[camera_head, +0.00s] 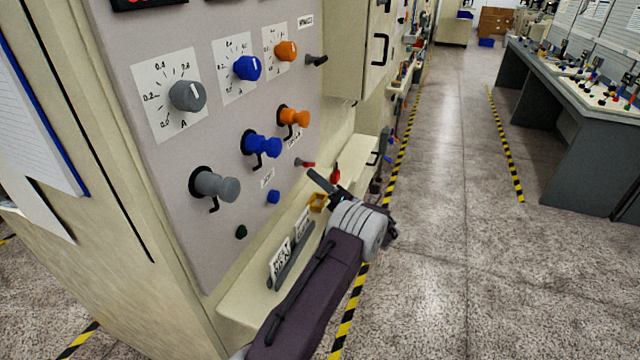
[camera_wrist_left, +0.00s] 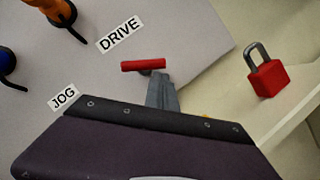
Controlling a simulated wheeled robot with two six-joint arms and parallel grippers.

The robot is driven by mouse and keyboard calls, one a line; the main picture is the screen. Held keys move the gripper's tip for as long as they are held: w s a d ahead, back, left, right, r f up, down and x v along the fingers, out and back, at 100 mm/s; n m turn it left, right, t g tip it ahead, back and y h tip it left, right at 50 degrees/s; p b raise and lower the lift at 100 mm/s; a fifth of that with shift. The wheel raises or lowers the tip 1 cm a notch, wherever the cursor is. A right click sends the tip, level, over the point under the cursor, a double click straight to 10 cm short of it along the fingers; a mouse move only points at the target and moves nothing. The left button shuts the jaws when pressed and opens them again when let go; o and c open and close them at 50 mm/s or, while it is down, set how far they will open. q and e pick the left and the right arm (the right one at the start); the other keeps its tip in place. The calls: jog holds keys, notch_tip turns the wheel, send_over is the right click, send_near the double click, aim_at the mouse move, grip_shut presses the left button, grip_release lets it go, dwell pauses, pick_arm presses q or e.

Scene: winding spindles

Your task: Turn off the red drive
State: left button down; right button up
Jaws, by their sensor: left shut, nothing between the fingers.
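The red drive (camera_head: 306,163) is a small red handle on the grey panel, at the lower right of the knobs. In the left wrist view the red handle (camera_wrist_left: 143,66) lies nearly level, below a label (camera_wrist_left: 120,34) reading DRIVE. My left gripper (camera_head: 313,174) is shut and empty. Its fingertips are just below and to the right of the red handle in the head view. In the left wrist view the gripper (camera_wrist_left: 160,80) overlaps the area just under the handle's right half. I cannot tell whether they touch. My right gripper is not in view.
A red padlock (camera_wrist_left: 268,80) stands on the cream ledge (camera_head: 240,305) right of the handle. A blue button (camera_head: 273,197), a dark green button (camera_head: 241,232) and grey, blue and orange knobs sit on the panel. The aisle floor (camera_head: 440,240) at right is clear.

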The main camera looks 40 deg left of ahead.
pick_arm(q)
jog(key=shift+w+a+f+n+g, duration=0.1)
jog(key=shift+w+f+n+g, duration=0.15)
jog(key=shift+n, duration=0.45)
jog(key=shift+w+a+r, duration=0.15)
jog(key=shift+w+a, duration=0.05)
jog(key=shift+w, duration=0.1)
jog(key=shift+w+r, duration=0.15)
jog(key=shift+r, duration=0.05)
jog(key=shift+w+a+r, duration=0.1)
jog(key=shift+w+r, duration=0.1)
jog(key=shift+w, duration=0.25)
jog(key=b+v, duration=0.1)
jog(key=v, duration=0.8)
jog(key=shift+f, duration=0.2)
